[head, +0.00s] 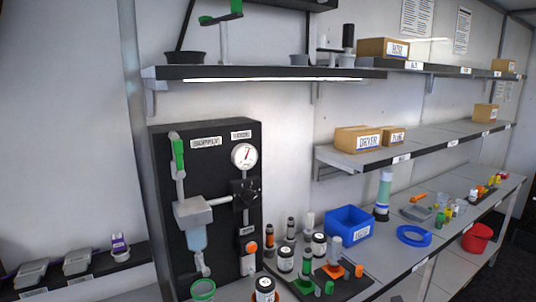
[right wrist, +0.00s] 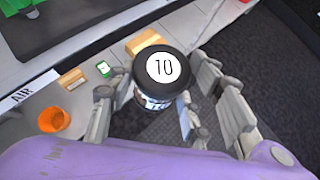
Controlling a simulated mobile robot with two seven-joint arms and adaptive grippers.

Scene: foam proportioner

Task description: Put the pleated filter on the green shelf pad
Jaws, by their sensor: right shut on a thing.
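In the right wrist view, my right gripper (right wrist: 155,110) is shut on a black-capped cylinder (right wrist: 162,69). Its cap carries a white disc marked 10. Its side is mostly hidden, so I cannot see pleats. In the head view, several similar black-topped cylinders (head: 286,258) stand on the bench beside the black panel; I cannot tell which, if any, is the held one. I cannot make out a green shelf pad for certain. Neither gripper shows in the head view.
Shelves with cardboard boxes (head: 357,139) are above. In the wrist view, an orange cup (right wrist: 54,119) stands on the left; dark floor shows on the right.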

